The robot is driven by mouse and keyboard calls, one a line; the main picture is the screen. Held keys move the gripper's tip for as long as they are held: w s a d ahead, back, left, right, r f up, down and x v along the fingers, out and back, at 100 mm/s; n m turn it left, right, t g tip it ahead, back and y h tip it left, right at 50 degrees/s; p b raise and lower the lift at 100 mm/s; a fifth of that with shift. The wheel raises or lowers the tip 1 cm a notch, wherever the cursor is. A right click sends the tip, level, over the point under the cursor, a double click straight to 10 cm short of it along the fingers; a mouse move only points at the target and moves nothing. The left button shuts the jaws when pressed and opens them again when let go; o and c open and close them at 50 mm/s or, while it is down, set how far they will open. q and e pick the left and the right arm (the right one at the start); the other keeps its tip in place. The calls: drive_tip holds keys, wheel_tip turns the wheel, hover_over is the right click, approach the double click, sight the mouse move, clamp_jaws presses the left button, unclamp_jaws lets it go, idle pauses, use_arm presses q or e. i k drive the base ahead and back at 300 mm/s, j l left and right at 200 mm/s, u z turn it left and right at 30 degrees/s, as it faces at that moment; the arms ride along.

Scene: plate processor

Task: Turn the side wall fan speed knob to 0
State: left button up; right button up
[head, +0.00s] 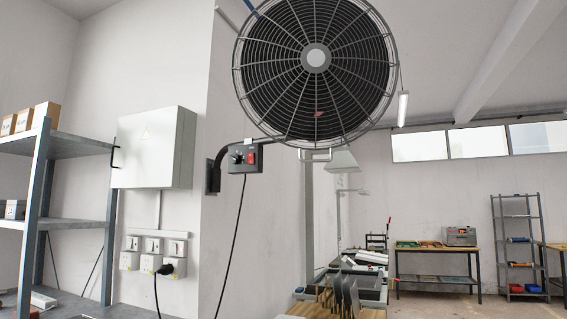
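The wall fan (316,58) is a large round caged fan at the top centre, held by a dark bracket on the wall corner. Its dark control box (245,158) hangs below the fan on the left. A round black knob (236,158) sits on the left of the box face, with a red switch (251,157) to its right. The knob's setting is too small to read. Neither of my grippers is in view.
A grey electrical cabinet (152,148) and sockets (150,262) are on the wall left of the fan. A metal shelf (70,147) stands at the far left. A black cord (233,245) hangs below the control box. Workbenches (435,249) stand at the back right.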

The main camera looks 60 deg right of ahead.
sight(235, 158)
drive_tip(key=z, duration=1.6)
